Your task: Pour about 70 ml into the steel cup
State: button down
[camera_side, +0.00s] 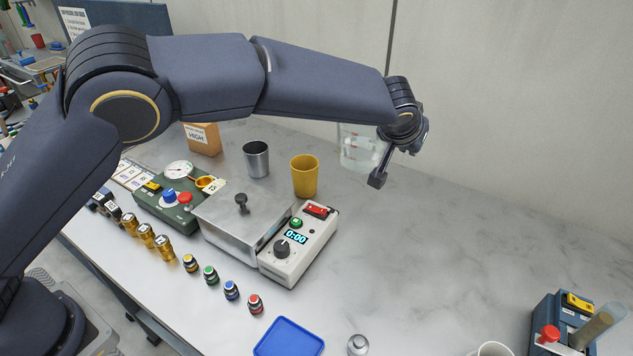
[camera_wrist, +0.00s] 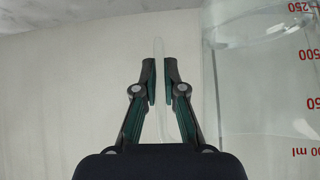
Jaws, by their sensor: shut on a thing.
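The steel cup (camera_side: 256,159) stands upright on the counter at the back, left of a yellow cup (camera_side: 305,176). A clear jug (camera_side: 357,150) hangs at my gripper (camera_side: 378,178), to the right of both cups. In the wrist view my gripper (camera_wrist: 159,82) is shut on the jug's thin clear handle (camera_wrist: 159,105). The jug's wall, with red volume marks, fills the right side of that view (camera_wrist: 255,95). The jug looks about upright. Its liquid level is not clear, and my fingers partly cover it in the side view.
A metal-lidded box (camera_side: 240,215) with a white control unit (camera_side: 297,250) reading 0:00 stands in front of the cups. A green gauge unit (camera_side: 165,205), small bottles and a blue tray (camera_side: 289,338) lie left and front. The counter's right middle is clear.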

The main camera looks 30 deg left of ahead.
jog(key=shift+r, duration=1.45)
jog(key=a+f+m+h, duration=0.1)
jog(key=a+f, duration=0.3)
jog(key=a, duration=1)
jog(key=a+f+m+h, duration=0.15)
jog(key=a+f, duration=0.25)
jog(key=a, duration=1)
jog(key=s+a+r+m+g+h, duration=0.1)
jog(key=s+a+r+m, duration=0.15)
jog(key=a, duration=0.45)
jog(key=s+a+r+m+g+h, duration=0.1)
jog(key=s+a+r+m+h, duration=0.1)
jog(key=s+a+r, duration=0.3)
jog(key=s+a+m+g+h, duration=0.1)
jog(key=s+a+m, duration=0.15)
jog(key=a, duration=0.55)
jog(key=shift+n, duration=0.25)
jog(key=shift+s+f, duration=0.1)
jog(key=shift+f, duration=2.3)
jog(key=shift+f, duration=0.1)
